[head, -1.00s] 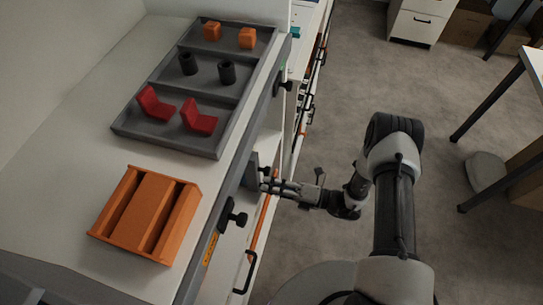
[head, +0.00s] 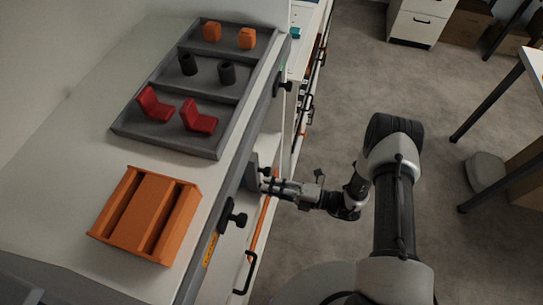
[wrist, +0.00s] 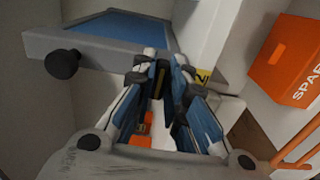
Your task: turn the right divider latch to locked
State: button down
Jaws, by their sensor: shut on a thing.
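My gripper (head: 268,185) is at the front of the counter, beside a grey upright panel (head: 251,173) below the counter edge. In the wrist view its fingers (wrist: 161,72) come together on a small dark piece, which I take to be the latch. The fingers hide most of it, so its angle cannot be told. A grey board with a blue face (wrist: 120,28) lies just beyond the fingers, with a round black knob (wrist: 62,64) at its left end.
A grey tray (head: 122,128) with red, black and orange parts stands on the counter (head: 75,135). An orange slotted block (head: 145,212) lies nearer. Black knobs (head: 237,216) stick out from the front edge. An orange SPARE-marked box (wrist: 290,62) is at right in the wrist view.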

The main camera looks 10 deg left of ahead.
jog(key=c, duration=1.6)
grip_release()
jog(key=s+d, duration=0.1)
jog(key=d, duration=1.1)
